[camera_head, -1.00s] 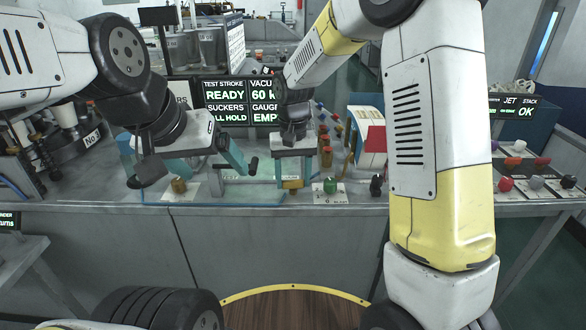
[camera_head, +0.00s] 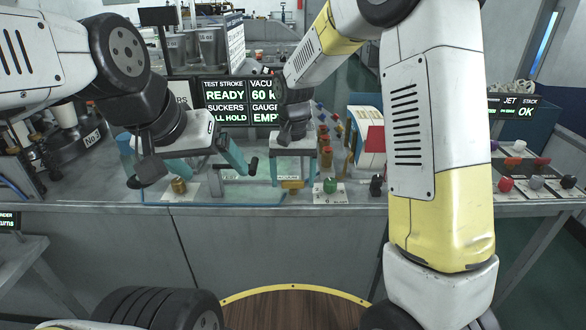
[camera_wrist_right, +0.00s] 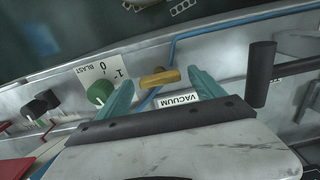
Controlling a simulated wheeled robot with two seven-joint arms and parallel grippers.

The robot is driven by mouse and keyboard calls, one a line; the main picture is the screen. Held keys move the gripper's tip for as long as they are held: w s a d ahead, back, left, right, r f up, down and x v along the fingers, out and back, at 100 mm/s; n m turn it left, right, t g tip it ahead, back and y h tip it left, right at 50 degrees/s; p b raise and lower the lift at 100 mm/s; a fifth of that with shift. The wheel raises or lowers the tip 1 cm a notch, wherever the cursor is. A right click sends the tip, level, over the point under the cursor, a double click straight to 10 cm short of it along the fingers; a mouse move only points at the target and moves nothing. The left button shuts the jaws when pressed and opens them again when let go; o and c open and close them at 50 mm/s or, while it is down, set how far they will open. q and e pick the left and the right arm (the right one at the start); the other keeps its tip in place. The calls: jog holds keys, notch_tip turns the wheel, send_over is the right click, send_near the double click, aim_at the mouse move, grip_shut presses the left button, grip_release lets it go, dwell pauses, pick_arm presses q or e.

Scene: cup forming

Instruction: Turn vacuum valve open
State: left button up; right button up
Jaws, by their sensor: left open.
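The vacuum valve's brass-yellow handle (camera_wrist_right: 158,78) sits on the panel beside the VACUUM label (camera_wrist_right: 180,99) in the right wrist view. It lies crosswise between the spread teal fingers of my right gripper (camera_wrist_right: 160,86), with gaps at both sides. In the head view the handle (camera_head: 292,185) shows at the bench front, just below my right gripper (camera_head: 291,172). My left gripper (camera_head: 192,164) is open over the bench at the left, with a brass knob (camera_head: 178,186) near it.
A black upright handle (camera_wrist_right: 261,74) stands right of the gripper. A screen (camera_head: 238,101) behind reads READY. Colored buttons (camera_head: 513,163) are on the right-hand bench.

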aim_at(293, 181)
notch_tip(293, 181, up, 7)
jog(key=shift+r, duration=0.35)
dwell(0.4)
jog(key=shift+s+r, duration=0.1)
jog(key=s+d+r+t+y, duration=0.1)
jog(key=s+d+r+t, duration=0.2)
jog(key=s+d, duration=0.4)
jog(key=s+d+r+t+y, duration=0.1)
jog(key=s+d+r+t, duration=0.2)
jog(key=s, duration=0.9)
jog(key=d+r, duration=0.2)
jog(key=d, duration=0.2)
jog(key=shift+s+r+n, duration=0.2)
jog(key=shift+s+n, duration=0.2)
